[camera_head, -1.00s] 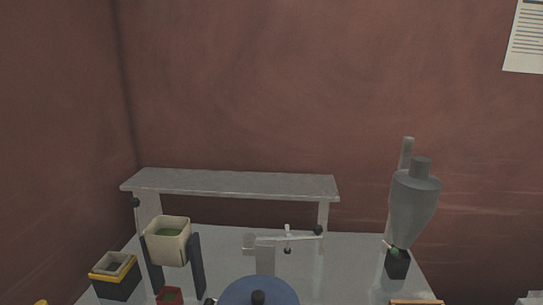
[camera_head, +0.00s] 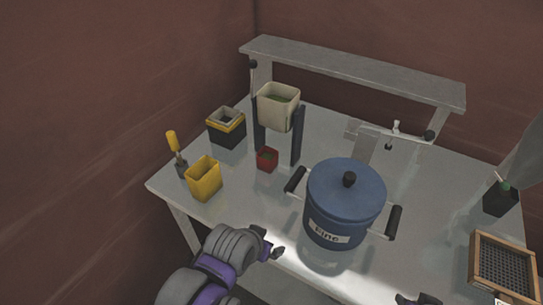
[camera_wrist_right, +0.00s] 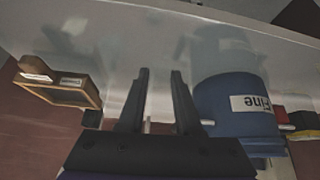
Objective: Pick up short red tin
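The short red tin (camera_head: 267,158) is a small square red container with something green in it. It stands on the table between the two dark posts, below the cream hopper (camera_head: 279,106). A red patch at the right edge of the right wrist view may be the tin. My left gripper (camera_head: 269,246) is at the table's front edge, in front of the tin and apart from it, with its fingers spread and empty. My right gripper (camera_head: 418,300) barely shows at the bottom; in the right wrist view (camera_wrist_right: 160,73) its two fingers are apart with nothing between them.
A large blue pot (camera_head: 343,205) labelled "Fine" stands right of the tin. A taller yellow tin (camera_head: 204,180), a yellow-handled tool (camera_head: 174,147) and a black-and-yellow box (camera_head: 226,128) are to the left. A wooden-framed sieve (camera_head: 504,268) lies at the right.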

